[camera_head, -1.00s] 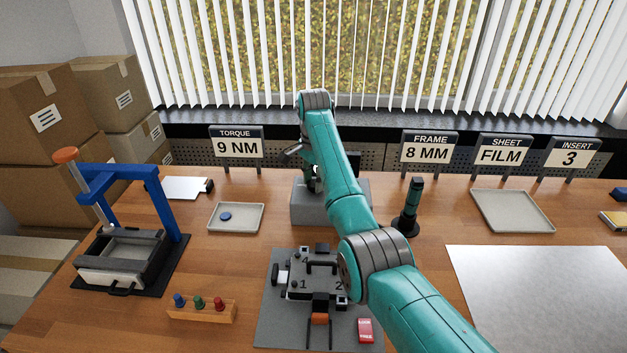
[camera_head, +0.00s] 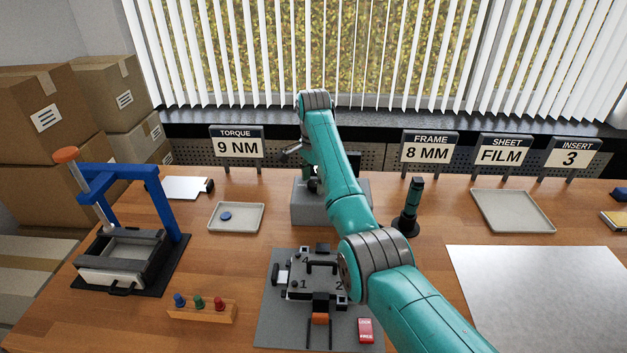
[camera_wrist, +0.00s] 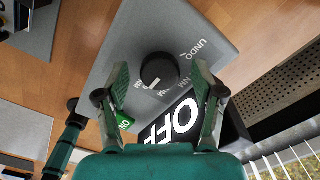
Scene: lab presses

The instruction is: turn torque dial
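The torque dial (camera_wrist: 158,70) is a round black knob with a white mark on a grey box; NM markings show beside it in the wrist view. The box (camera_head: 303,212) stands at the back middle of the table in the head view, partly hidden by my arm. My gripper (camera_wrist: 161,76) is open, with one finger on each side of the dial and gaps between the fingers and the knob. I cannot tell how far above the box the fingertips are. A torque sign (camera_head: 237,147) reads 9 NM.
A dark upright tool (camera_head: 411,208) stands right of the box. A numbered fixture (camera_head: 318,278) lies in front, and a tray (camera_head: 250,220) to the left.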

